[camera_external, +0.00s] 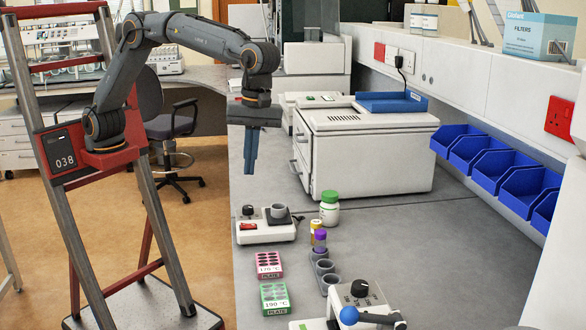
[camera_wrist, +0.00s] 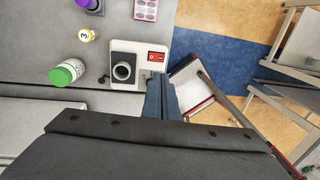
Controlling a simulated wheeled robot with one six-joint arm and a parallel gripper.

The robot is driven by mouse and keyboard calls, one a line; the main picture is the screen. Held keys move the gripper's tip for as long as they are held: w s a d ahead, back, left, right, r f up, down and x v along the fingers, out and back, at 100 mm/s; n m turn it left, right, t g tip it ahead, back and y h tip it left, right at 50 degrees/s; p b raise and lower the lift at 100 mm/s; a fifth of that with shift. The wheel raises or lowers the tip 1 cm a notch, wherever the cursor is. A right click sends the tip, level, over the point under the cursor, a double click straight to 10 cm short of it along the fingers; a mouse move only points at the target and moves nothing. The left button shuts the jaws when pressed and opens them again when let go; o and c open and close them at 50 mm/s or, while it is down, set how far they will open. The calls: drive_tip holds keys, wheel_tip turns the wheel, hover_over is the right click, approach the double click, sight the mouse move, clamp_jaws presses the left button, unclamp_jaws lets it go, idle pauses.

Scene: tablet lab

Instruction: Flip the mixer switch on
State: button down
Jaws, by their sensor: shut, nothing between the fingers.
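The mixer (camera_external: 266,232) is a small white box on the grey bench, with a dark knob and a grey cup on top. Its red switch (camera_external: 248,226) is at the front left corner. In the wrist view the mixer (camera_wrist: 123,47) lies just beyond my fingers, with the red switch (camera_wrist: 157,56) in sight. My gripper (camera_external: 250,172) is shut and empty, fingers pointing down. It is above the mixer and apart from it. In the wrist view my gripper (camera_wrist: 159,76) covers part of the mixer's edge, close to the switch.
A green-capped bottle (camera_external: 329,208) stands right of the mixer, near a tube rack (camera_external: 323,270) with a purple-capped tube. A pink block (camera_external: 269,266) and a green block (camera_external: 275,298) lie in front. A large white machine (camera_external: 362,150) stands behind. The bench's left edge is near.

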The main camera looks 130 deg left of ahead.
sight(243, 224)
drive_tip(key=shift+s+d, duration=0.15)
drive_tip(key=shift+f, duration=0.1)
drive_tip(key=f+p, duration=0.1)
drive_tip(key=f, duration=0.3)
drive_tip(key=f+p, duration=0.2)
drive_tip(key=f, duration=0.3)
drive_tip(key=s+d+f+p, duration=0.1)
drive_tip(key=f, duration=0.3)
drive_tip(key=shift+s+d+f+p, duration=0.1)
drive_tip(key=shift+f+p, duration=0.2)
drive_tip(key=shift+f, duration=0.1)
